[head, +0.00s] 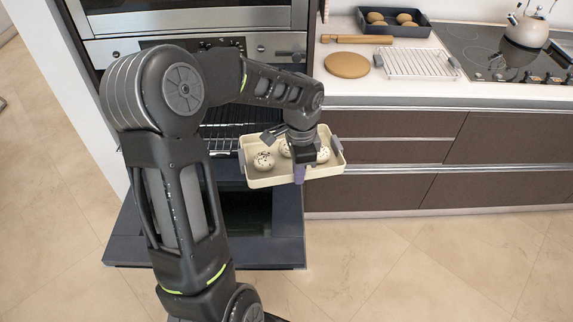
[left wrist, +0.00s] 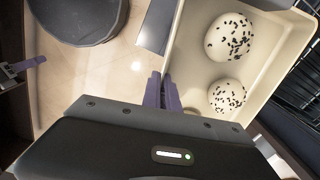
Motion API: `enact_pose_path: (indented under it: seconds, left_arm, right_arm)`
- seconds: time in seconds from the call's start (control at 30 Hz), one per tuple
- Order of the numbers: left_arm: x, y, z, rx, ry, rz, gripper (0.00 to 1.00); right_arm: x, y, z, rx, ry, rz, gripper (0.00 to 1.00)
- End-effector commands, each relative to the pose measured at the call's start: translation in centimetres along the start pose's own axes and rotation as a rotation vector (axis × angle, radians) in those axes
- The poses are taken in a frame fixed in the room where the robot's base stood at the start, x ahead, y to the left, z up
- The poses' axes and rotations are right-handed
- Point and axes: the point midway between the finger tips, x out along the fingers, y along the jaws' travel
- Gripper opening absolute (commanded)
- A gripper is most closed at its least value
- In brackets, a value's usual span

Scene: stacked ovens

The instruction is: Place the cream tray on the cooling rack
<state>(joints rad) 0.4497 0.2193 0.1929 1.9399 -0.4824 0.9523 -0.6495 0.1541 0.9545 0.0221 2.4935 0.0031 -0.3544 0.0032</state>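The cream tray (head: 265,182) is in the air above the open oven door, with several seeded buns in it. My left gripper (head: 299,174) is shut on the tray's near long wall. In the left wrist view the purple fingers (left wrist: 160,92) pinch the rim of the tray (left wrist: 188,45), and two buns show inside. The cooling rack (head: 418,63) is a wire grid on the white counter, bare, to the right of and beyond the tray. A purple-fingered part that looks like my right gripper (left wrist: 22,68) shows at the left wrist view's edge; its opening is unclear.
The lower oven door (head: 285,250) hangs open below the tray; an oven rack (head: 220,138) shows behind my arm. On the counter are a round board (head: 347,65), a rolling pin (head: 362,39), a dark tray of buns (head: 425,29) and a kettle (head: 527,30) on the hob.

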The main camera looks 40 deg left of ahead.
Motion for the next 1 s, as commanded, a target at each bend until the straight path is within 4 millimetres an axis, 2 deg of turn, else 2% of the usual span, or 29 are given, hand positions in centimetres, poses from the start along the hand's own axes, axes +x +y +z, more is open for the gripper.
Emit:
enact_pose_path:
  seconds: [0.23,0.4,0.5,0.7,1.0]
  left_arm:
    - [4.7,2.5,-5.4,-0.243,-0.003,-0.003,0.00]
    - [8.4,5.5,-9.3,-0.439,0.000,-0.002,0.00]
    - [10.1,7.2,-11.0,-0.537,0.003,0.000,0.00]
    - [11.8,9.0,-12.7,-0.646,0.009,0.003,0.00]
    - [12.1,9.3,-12.9,-0.665,0.010,0.004,0.00]
  right_arm:
    - [0.0,-0.1,0.0,-0.002,0.000,-0.001,0.36]
    - [0.0,-0.1,0.0,-0.001,-0.001,-0.001,0.36]
    - [0.0,-0.1,0.0,-0.001,0.000,-0.001,0.36]
    - [0.0,0.0,0.0,-0.001,0.000,0.000,0.36]
    - [0.0,0.0,0.0,-0.001,0.000,0.000,0.36]
